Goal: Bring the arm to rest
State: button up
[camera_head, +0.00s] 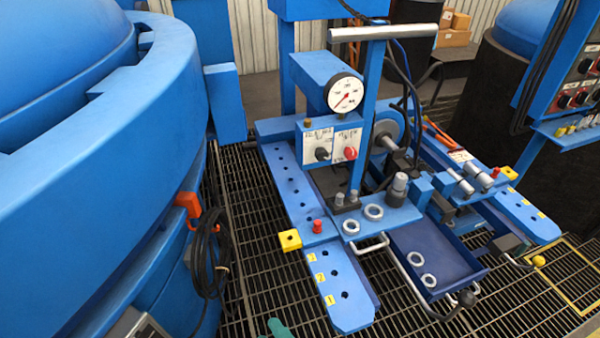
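My arm and gripper do not show in the head view, so I cannot see whether the gripper is open or shut or what it is near. The view is filled by a blue machine bench (285,190) with a round white gauge (344,92), a dark knob (322,154) and a red knob (350,153). A blue tray (440,250) at its front holds metal rings.
A large round blue furnace body (90,150) fills the left, with a black cable bundle (207,255) on an orange hook (188,203). A blue control panel (575,85) stands at right. Dark floor grating (262,270) is mostly open. A small teal object (280,328) is cut off at the bottom.

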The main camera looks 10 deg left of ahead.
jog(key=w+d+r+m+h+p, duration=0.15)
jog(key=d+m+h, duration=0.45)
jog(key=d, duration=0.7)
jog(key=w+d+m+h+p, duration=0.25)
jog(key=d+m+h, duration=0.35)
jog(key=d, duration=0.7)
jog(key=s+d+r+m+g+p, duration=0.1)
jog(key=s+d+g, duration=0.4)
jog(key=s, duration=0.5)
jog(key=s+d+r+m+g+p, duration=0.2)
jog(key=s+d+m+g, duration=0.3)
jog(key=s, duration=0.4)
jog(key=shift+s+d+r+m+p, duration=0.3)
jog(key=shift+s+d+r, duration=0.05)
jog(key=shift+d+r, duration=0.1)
